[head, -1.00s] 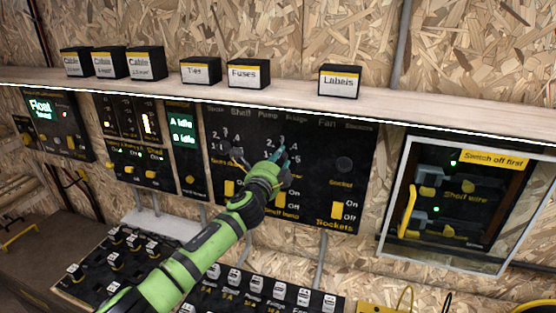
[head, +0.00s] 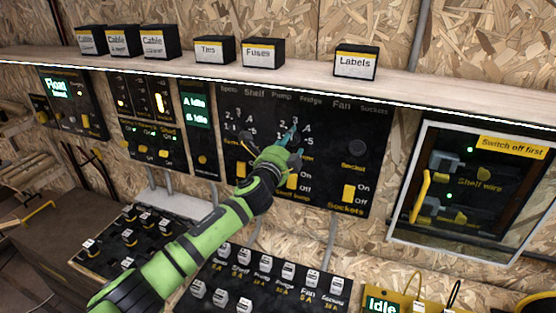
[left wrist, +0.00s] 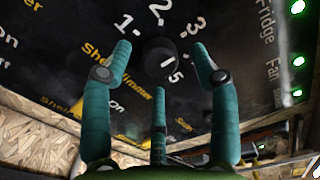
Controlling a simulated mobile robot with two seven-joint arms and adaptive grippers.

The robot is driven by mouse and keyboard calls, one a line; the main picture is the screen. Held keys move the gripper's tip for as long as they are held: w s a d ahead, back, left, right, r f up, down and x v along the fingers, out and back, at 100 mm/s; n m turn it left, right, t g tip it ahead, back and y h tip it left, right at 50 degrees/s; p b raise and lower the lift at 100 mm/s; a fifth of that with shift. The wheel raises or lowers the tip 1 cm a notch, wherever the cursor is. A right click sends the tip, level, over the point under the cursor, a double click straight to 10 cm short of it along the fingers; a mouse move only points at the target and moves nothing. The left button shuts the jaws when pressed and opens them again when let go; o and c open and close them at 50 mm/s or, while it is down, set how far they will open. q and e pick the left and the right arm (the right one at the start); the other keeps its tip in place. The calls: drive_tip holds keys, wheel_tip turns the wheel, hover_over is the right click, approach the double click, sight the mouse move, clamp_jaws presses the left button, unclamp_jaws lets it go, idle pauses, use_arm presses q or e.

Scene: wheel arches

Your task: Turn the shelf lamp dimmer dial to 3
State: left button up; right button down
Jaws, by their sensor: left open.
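The black dimmer dial (left wrist: 160,53) shows in the left wrist view, with white numerals around it, 1, 2 and 3 among them, and yellow "dimmer" lettering beside it. A pale mark shows low on the dial near a 5, but I cannot tell its setting surely. My left gripper (head: 294,138) is open, its teal fingers spread at the second numbered dial of the black panel (head: 315,112). In the left wrist view its fingers (left wrist: 163,75) stand around the dial, without clear contact. In the head view the hand hides this dial. My right gripper is out of view.
Another numbered dial (head: 244,138) is left of the hand. Yellow switches, one labelled Sockets (head: 348,193), sit lower on the panel. A shelf (head: 300,82) with small boxes runs above. A clear-fronted case (head: 420,190) hangs right; a breaker board (head: 255,285) lies below.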

use_arm(q)
drive_tip(key=v, duration=1)
